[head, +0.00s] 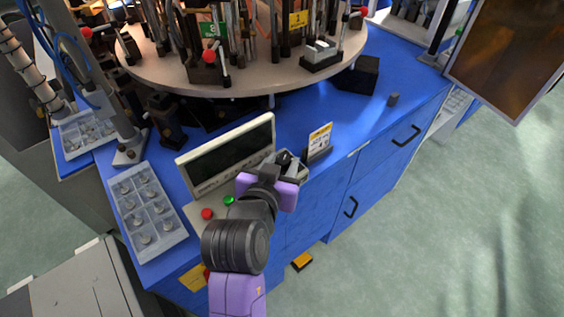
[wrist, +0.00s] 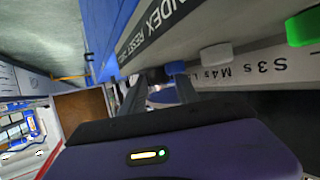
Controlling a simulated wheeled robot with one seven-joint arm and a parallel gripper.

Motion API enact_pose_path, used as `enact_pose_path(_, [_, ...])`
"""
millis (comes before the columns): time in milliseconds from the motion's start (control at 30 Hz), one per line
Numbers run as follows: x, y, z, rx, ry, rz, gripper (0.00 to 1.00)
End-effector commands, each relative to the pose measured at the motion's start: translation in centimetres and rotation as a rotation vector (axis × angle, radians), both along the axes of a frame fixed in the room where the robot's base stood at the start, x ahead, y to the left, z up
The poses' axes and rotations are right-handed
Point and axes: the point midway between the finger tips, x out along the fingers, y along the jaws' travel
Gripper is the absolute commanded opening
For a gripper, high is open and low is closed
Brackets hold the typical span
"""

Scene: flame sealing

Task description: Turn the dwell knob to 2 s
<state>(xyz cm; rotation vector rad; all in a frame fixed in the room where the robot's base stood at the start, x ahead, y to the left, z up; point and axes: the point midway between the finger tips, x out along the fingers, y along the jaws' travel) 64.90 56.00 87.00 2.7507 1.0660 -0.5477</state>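The control box (head: 205,187) with a dark display stands at the table's front edge in the head view. My gripper (head: 279,168) is at the right end of its sloped front and covers that part. In the wrist view the panel face shows large, with the printing "INDEX RESET" and "S3s M4s" (wrist: 245,70). A dark knob-like part (wrist: 156,76) shows between the fingertips of my gripper (wrist: 160,88). The fingers stand apart, with a gap visible between them; contact with the knob cannot be made out. The knob's pointer and setting are hidden.
A red button (head: 207,213) and a green button (head: 229,200) are left of my gripper. A blue button (wrist: 175,68) and a grey button (wrist: 216,54) are close to the fingers. A small card stand (head: 318,143) is just right. A parts tray (head: 120,187) lies left.

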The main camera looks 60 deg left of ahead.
Motion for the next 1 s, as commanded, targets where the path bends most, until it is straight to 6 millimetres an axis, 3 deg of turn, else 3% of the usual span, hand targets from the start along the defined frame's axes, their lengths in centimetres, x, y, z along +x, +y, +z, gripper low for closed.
enact_pose_path(100, [0.00, -0.01, 0.01, 0.000, 0.000, 0.000, 0.37])
enact_pose_path(300, [-0.01, -0.02, 0.02, 0.000, 0.000, 0.000, 0.00])
enact_pose_path(667, [0.18, -0.20, 0.27, 0.000, 0.000, 0.035, 0.00])
enact_pose_path(1000, [0.61, -0.58, 0.43, -0.001, 0.003, 0.222, 0.00])
